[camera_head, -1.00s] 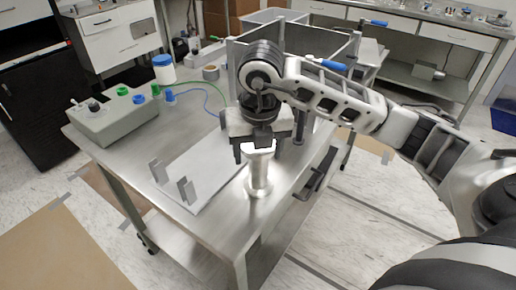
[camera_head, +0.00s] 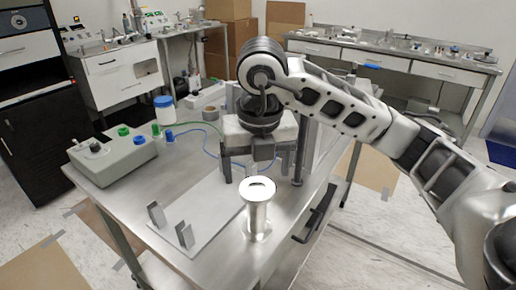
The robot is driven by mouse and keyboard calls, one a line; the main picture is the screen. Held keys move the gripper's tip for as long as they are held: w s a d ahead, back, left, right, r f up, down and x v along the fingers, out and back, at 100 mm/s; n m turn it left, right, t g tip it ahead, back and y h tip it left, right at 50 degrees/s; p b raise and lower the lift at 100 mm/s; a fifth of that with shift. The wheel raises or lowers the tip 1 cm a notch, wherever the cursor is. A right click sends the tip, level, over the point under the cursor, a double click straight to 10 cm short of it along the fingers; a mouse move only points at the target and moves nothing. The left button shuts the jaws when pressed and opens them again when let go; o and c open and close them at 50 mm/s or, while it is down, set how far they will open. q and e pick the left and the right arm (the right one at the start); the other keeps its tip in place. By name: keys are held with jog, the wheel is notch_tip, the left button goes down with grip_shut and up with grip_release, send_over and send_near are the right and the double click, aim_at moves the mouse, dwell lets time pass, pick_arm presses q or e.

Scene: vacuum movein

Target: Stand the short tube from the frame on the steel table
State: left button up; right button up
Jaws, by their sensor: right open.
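The short tube (camera_head: 257,212) is a shiny metal piece with a flange at each end. It stands upright on the steel table (camera_head: 166,255), near the table's right front edge. My right gripper (camera_head: 262,178) is above and just behind the tube, with its fingers apart and nothing between them. The tube's top is clear of the fingers. The frame is mostly hidden behind my right arm; I cannot make out its parts well. My left gripper is not in view.
A flat plate with two upright brackets (camera_head: 185,235) lies left of the tube. A black handle (camera_head: 316,213) sticks out at the table's right side.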

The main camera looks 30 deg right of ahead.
jog(key=r, duration=0.3)
jog(key=shift+s+a+r+p, duration=0.1)
jog(key=shift+s+r+p, duration=0.15)
jog(key=shift+r+p, duration=0.05)
jog(key=shift+r, duration=0.2)
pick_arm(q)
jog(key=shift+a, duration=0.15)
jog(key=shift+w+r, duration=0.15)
